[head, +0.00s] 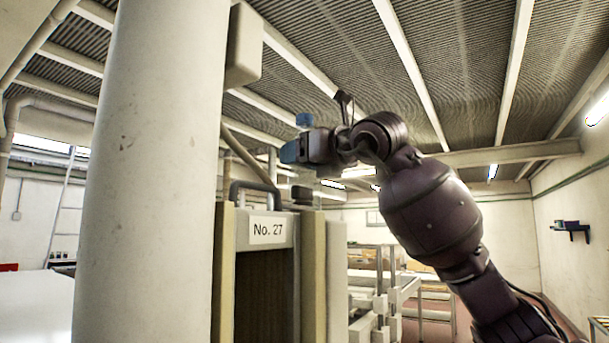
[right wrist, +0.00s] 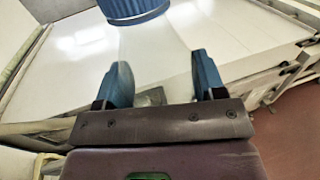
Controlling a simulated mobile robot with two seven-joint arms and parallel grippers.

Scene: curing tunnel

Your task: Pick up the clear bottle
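The clear bottle (right wrist: 152,48) with its ribbed blue cap (right wrist: 135,9) shows in the right wrist view, its see-through body between the two blue fingers of my right gripper (right wrist: 165,82). The fingers stand apart by about the body's width and appear shut on it. In the head view the blue cap (head: 304,119) shows just above the blue fingers of my right gripper (head: 292,151); the clear body there is hard to make out. My left gripper is in neither view.
A pale column (head: 150,170) fills the left of the head view. In the right wrist view a white flat surface (right wrist: 75,60) lies beyond the fingers, with reddish floor (right wrist: 285,125) at right.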

